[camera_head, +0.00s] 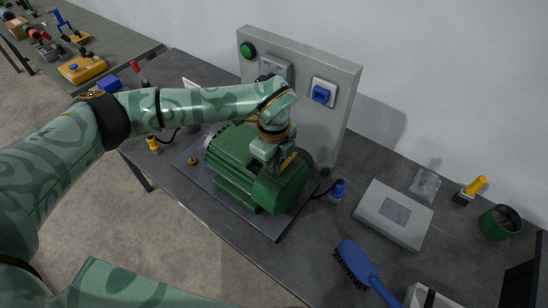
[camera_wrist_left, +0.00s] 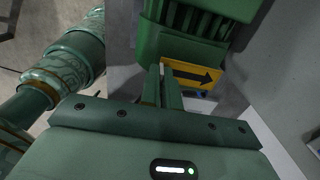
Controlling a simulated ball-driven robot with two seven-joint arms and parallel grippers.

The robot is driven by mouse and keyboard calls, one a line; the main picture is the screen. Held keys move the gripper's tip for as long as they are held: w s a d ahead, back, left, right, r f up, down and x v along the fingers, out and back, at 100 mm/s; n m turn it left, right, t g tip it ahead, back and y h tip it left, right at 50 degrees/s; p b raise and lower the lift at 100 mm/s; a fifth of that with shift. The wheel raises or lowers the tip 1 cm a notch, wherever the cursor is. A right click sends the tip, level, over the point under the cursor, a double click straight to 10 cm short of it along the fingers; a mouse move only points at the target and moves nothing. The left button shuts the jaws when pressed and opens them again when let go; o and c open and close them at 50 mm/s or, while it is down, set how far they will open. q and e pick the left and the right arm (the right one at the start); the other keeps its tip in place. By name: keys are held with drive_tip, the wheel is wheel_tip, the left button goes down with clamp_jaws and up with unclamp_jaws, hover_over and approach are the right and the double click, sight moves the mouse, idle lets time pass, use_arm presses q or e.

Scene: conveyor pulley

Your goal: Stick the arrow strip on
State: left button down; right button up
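The green ribbed motor (camera_head: 240,167) sits on a dark grey plate on the table. The arrow strip (camera_wrist_left: 195,75) is yellow with a black arrow pointing right in the left wrist view. It lies close against the motor's green end (camera_wrist_left: 185,42); whether it touches is unclear. In the head view only a yellow sliver of the strip (camera_head: 288,160) shows beside my fingers. My left gripper (camera_head: 268,163) points down at the motor. In the left wrist view its fingers (camera_wrist_left: 162,72) are close together at the strip's left end, which they partly hide. My right gripper is out of view.
A grey panel (camera_head: 310,105) with a green button and blue socket stands behind the motor. A blue plug (camera_head: 338,190), grey box (camera_head: 394,214), blue brush (camera_head: 362,269) and green cup (camera_head: 500,222) are to the right. Another table (camera_head: 125,47) is far left.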

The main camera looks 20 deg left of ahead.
use_arm(q)
drive_tip(key=shift+f, duration=0.65)
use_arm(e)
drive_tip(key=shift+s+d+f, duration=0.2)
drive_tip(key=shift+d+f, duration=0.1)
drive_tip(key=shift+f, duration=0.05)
use_arm(q)
drive_tip(key=shift+f+b, duration=0.4)
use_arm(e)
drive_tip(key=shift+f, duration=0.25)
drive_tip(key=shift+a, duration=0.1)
use_arm(q)
drive_tip(key=c, duration=1.6)
unclamp_jaws()
drive_tip(key=shift+o, duration=0.2)
wheel_tip(320, 180, up, 16)
drive_tip(key=shift+r, duration=0.2)
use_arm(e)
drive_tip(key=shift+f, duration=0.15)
